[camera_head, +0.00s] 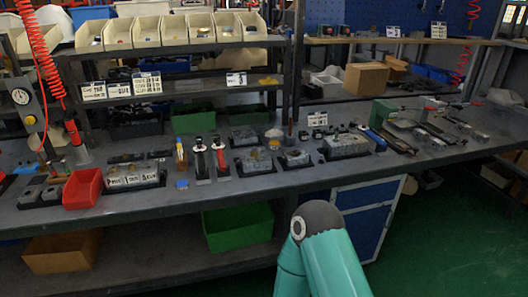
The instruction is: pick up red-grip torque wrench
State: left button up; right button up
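Several long tools lie on the right part of the workbench (300,182). Among them, a slim tool with a red part (430,108) lies behind the others, and another red-ended tool (477,103) lies farther right. They are too small for me to tell which is the red-grip torque wrench. One of my teal arms rises at the bottom, right of centre, in front of the bench. Neither gripper shows.
A red bin (83,188) and grey valve blocks (255,160) stand on the bench. A blue-handled tool (371,138) and a green box (383,113) sit on the right. Shelves of cream bins (146,32) rise behind. A green crate (238,228) is below.

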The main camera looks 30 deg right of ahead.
aim_at(219, 150)
jog(key=z, duration=0.25)
jog(key=i, duration=1)
jog(key=u, duration=0.05)
